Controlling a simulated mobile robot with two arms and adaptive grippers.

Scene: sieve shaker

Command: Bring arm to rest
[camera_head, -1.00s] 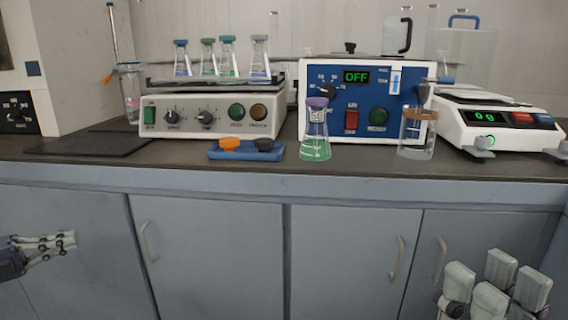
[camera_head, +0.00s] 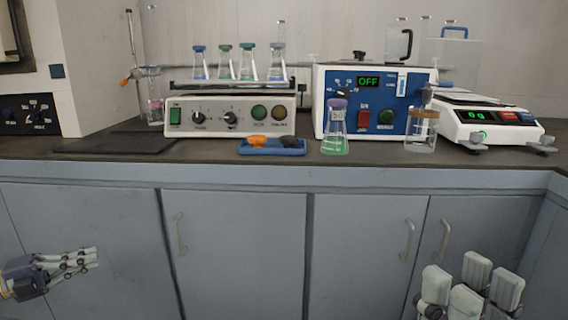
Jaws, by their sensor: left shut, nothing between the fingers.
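My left gripper (camera_head: 88,261) hangs at the lower left of the head view, in front of the grey cabinet doors and below the counter. Its fingers lie close together, pointing right, with nothing held. My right gripper (camera_head: 470,287) is at the lower right, partly cut off by the bottom edge. Its pale finger pads point up, with a gap between them and nothing visible in it.
The counter (camera_head: 210,163) carries a shaker (camera_head: 270,120) with several stoppered flasks, a blue tray (camera_head: 272,148), a purple-topped flask (camera_head: 334,135), a blue control unit showing OFF (camera_head: 388,90), a beaker (camera_head: 421,132) and a balance (camera_head: 490,128). Cabinet handles (camera_head: 181,236) stick out.

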